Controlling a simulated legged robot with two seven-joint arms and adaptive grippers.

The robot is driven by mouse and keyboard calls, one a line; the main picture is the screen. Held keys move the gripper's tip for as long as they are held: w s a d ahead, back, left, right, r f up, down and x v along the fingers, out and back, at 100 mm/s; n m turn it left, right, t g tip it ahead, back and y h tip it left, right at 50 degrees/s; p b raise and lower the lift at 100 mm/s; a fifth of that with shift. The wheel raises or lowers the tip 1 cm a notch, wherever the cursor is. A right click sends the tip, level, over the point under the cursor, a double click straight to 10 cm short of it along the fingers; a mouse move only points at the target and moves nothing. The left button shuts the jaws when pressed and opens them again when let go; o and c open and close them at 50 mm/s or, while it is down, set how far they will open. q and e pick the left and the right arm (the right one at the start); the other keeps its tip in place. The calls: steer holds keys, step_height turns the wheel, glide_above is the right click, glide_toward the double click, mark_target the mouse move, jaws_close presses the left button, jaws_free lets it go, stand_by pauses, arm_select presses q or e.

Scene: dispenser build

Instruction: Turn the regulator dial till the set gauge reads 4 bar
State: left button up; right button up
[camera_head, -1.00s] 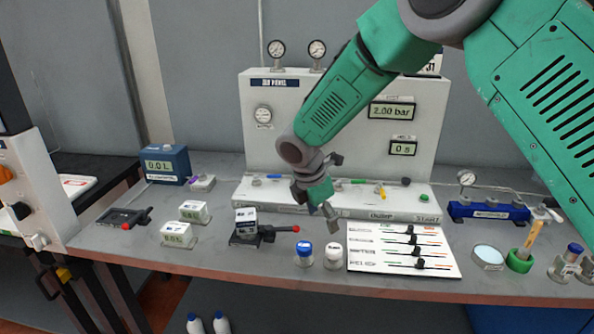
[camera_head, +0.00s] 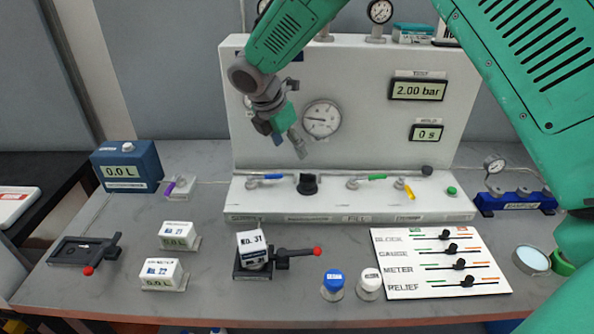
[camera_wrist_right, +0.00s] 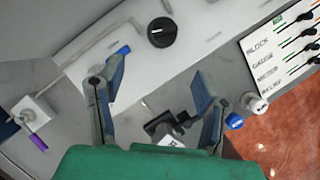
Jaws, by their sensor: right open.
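A black round dial (camera_head: 307,184), which looks like the regulator dial, sits on the white panel's low front ledge; it also shows at the top of the right wrist view (camera_wrist_right: 162,32). A large round gauge (camera_head: 322,119) is on the panel face above it; its needle is too small to read surely. I cannot tell whether it is the set gauge. My right gripper (camera_head: 288,146) is open and empty, in front of the panel, above and left of the dial. In the right wrist view its spread fingers (camera_wrist_right: 158,75) stand apart from the dial. My left gripper is not in view.
Blue, green and yellow levers (camera_head: 371,178) flank the dial on the ledge. The test display (camera_head: 417,90) reads 2.00 bar; the hold display (camera_head: 426,133) reads 0 s. A clamp with a red-tipped handle (camera_head: 295,253), small bottles (camera_head: 333,282) and a slider card (camera_head: 408,283) lie in front.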

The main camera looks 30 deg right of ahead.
mark_target(307, 175)
steer(key=x, duration=0.4)
steer(key=d+x, duration=0.1)
steer(key=x, duration=0.3)
steer(key=p+x, duration=0.1)
steer(key=x, duration=0.4)
steer(key=shift+s+d+r, duration=0.2)
steer(key=shift+d+r, duration=0.15)
steer(key=shift+r, duration=0.05)
steer(key=shift+f, duration=0.25)
steer(key=shift+a+f, duration=0.15)
steer(key=shift+a, duration=0.1)
steer(key=shift+w+a, duration=0.1)
steer(key=shift+a, duration=0.5)
steer(key=shift+d, duration=0.2)
steer(key=c, duration=0.8)
steer(key=shift+d, duration=0.25)
steer(key=c, duration=0.3)
steer(key=shift+d, duration=0.2)
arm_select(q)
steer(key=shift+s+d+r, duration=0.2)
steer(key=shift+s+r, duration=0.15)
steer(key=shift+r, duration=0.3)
